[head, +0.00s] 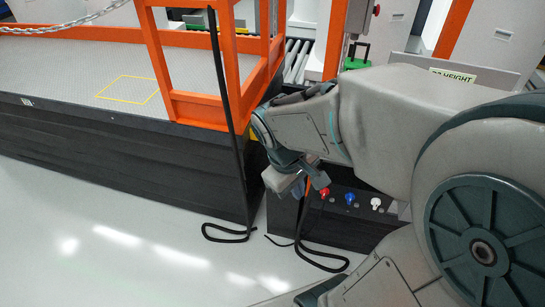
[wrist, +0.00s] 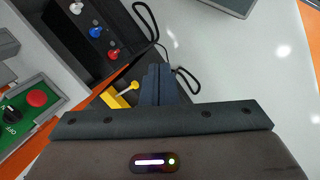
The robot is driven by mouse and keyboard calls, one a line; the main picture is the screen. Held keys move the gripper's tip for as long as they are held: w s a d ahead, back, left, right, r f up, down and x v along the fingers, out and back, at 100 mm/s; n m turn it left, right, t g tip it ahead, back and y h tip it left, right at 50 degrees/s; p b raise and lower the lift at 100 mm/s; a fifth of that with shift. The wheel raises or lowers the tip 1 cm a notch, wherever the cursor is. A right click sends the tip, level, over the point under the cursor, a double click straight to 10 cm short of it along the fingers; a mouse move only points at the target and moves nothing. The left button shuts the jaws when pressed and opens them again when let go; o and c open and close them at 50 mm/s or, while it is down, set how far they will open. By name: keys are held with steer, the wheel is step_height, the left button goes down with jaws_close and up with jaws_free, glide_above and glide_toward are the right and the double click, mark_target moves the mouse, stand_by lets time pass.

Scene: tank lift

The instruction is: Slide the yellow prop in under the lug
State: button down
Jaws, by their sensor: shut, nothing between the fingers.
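The yellow prop (wrist: 115,98) shows in the wrist view as a small yellow block with a round-ended yellow handle (wrist: 134,85). It lies just left of my gripper's fingers, in a dark recess, and is partly hidden by the gripper body. In the head view only a small yellow patch (head: 252,131) shows at the platform's corner, mostly behind my arm. My gripper (wrist: 158,78) is shut and empty, with its dark fingers together; they look apart from the handle. It also shows in the head view (head: 302,188), beside the platform's corner. I cannot make out the lug.
The lift platform (head: 80,75) has orange rails (head: 205,108) and dark sides. A dark box with red, blue and white knobs (head: 350,198) stands close to the gripper. Black cables (head: 230,236) hang to the floor. A green control panel (wrist: 35,105) is at left.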

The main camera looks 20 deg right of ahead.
steer(key=w+d+f+n+t+h+b, duration=0.3)
steer(key=w+f+n+b, duration=0.35)
steer(key=f+n, duration=0.55)
steer(key=w+d+f+n+t+h+b, duration=0.15)
steer(key=w+f+n+h+b, duration=0.5)
steer(key=f, duration=0.75)
steer(key=w+d+f+n+t+h+b, duration=0.1)
steer(key=w+f+n+t+h+b, duration=0.2)
steer(key=w+f+n, duration=0.75)
steer(key=w+d+f+n+b, duration=0.25)
steer(key=d+f, duration=0.25)
steer(key=d, duration=0.4)
steer(key=shift+n+y, duration=0.35)
steer(key=shift+y, duration=0.2)
steer(key=shift+w+a+r+b, duration=0.25)
steer(key=shift+a+r, duration=0.1)
steer(key=shift+a, duration=0.2)
steer(key=shift+w+a+r+b, duration=0.1)
steer(key=shift+w+a+r, duration=0.25)
steer(key=shift+a, duration=0.2)
steer(key=shift+w+a+r+b, duration=0.2)
steer(key=shift+a+r, duration=0.2)
steer(key=shift+a, duration=0.15)
